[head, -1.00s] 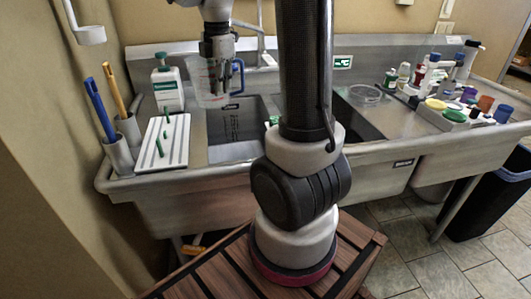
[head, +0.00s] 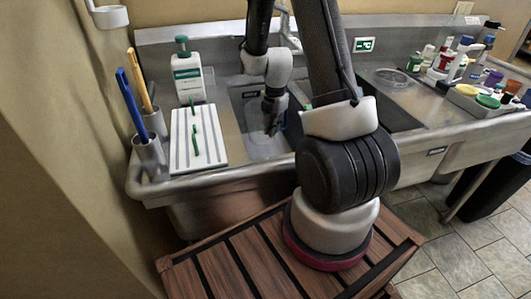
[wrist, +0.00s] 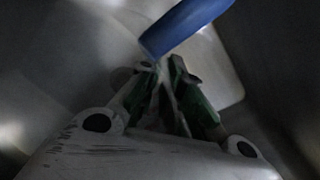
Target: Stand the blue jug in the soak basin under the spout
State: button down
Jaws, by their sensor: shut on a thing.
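The blue jug's handle (wrist: 186,26) crosses the top of the wrist view, by the fingertips of my gripper (wrist: 165,75). The fingers are close together on it; the exact contact is dim and partly hidden. In the head view my gripper (head: 273,130) points down inside the left basin, the soak basin (head: 243,110). A pale patch shows below the fingers there, but I cannot make out the jug's body or whether it touches the floor. The spout (head: 287,28) stands behind the basin, partly hidden by my arm.
A white bottle with a green cap (head: 188,75) and a ribbed white board (head: 197,138) with green sticks stand left of the basin. Blue and yellow handled tools (head: 131,98) stand in metal holders at far left. Bottles and coloured tubs (head: 487,100) crowd the right counter.

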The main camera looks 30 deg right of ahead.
notch_tip(320, 180, down, 9)
jog(key=shift+r, duration=0.15)
dwell(0.4)
jog(key=c, duration=1.6)
grip_release()
jog(key=shift+o, duration=0.2)
